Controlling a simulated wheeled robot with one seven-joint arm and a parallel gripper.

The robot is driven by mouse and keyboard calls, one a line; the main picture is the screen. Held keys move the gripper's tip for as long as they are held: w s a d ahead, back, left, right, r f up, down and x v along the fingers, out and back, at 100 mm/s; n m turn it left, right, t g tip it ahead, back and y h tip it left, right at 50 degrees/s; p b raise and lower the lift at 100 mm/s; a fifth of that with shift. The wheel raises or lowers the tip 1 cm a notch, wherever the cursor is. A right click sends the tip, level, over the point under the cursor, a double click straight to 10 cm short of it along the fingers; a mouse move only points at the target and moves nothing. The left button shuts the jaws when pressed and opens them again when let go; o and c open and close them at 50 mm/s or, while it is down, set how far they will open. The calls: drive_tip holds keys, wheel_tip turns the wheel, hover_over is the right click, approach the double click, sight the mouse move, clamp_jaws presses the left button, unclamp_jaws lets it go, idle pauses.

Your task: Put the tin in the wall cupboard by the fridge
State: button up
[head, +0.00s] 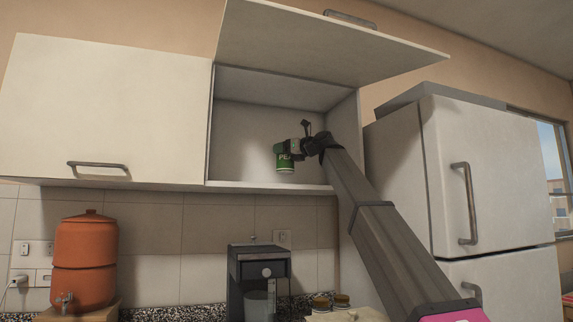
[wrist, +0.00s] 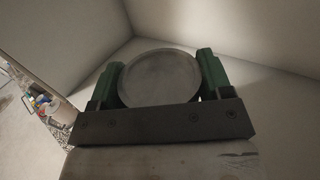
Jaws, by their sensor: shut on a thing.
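The green tin (head: 285,161), with white letters on its label, is in my gripper (head: 293,147) in the head view. My gripper is shut on it, and the tin is upright inside the opening of the wall cupboard (head: 271,187) beside the fridge. Its bottom appears a little above the cupboard floor; I cannot tell the exact gap. In the wrist view the tin's round grey lid (wrist: 160,78) sits between the two green fingers. The cupboard's door (head: 325,38) is swung up and open. The cupboard is otherwise empty where I can see.
The white fridge (head: 485,175) stands at the right. A closed cupboard door (head: 105,108) is at the left. Below are a coffee machine (head: 252,262), an orange water dispenser (head: 85,262) and small jars (head: 322,303) on the counter.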

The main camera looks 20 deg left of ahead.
sight(286, 162)
drive_tip(key=shift+w+d+f, duration=0.25)
drive_tip(key=shift+d+f, duration=0.05)
drive_tip(key=shift+f, duration=1.9)
drive_tip(key=o, duration=1.2)
drive_tip(key=shift+f, duration=0.1)
drive_tip(key=v, duration=1.2)
